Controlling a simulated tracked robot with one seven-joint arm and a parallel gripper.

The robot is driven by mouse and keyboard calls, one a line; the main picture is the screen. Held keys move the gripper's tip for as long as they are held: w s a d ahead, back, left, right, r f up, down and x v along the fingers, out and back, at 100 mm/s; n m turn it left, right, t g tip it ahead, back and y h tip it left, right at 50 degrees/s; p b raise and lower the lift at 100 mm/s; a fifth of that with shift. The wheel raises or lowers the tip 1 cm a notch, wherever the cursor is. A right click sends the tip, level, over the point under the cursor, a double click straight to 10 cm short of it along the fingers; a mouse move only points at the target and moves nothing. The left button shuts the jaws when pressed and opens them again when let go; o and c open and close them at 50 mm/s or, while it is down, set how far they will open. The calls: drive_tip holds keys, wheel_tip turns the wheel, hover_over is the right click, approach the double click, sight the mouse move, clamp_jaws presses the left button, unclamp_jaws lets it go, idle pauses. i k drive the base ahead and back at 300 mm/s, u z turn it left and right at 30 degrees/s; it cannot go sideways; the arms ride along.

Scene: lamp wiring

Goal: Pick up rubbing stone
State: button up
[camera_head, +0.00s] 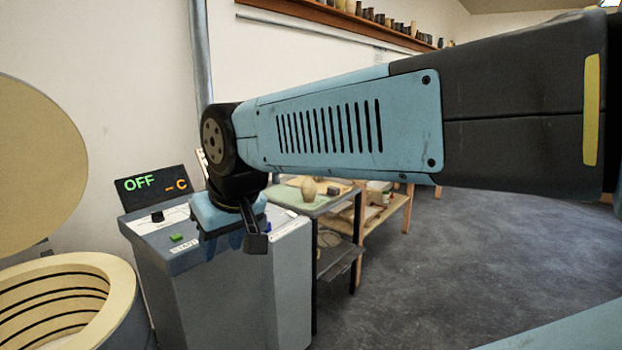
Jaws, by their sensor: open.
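My gripper (232,243) hangs pointing down in front of the grey control cabinet, with its jaws open and nothing visible between them. I cannot make out a rubbing stone for certain. A small egg-shaped tan thing (308,188) stands on the green top of a work table, behind and to the right of my gripper. A small dark block (333,189) lies just right of it. Either is too small to identify surely. My arm hides part of the table area.
A round kiln (117,300) with its lid (35,165) raised is at the left. Beside it, the control cabinet (200,290) has a display (153,187) reading "OFF _C". The green-topped table (285,196) adjoins wooden shelving (395,207). Grey floor (470,260) is open at the right.

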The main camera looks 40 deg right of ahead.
sight(334, 192)
drive_tip(key=z, duration=1.35)
drive_tip(key=k, duration=0.8)
drive_tip(key=z, duration=0.05)
drive_tip(key=i, duration=0.8)
drive_tip(key=u, duration=0.1)
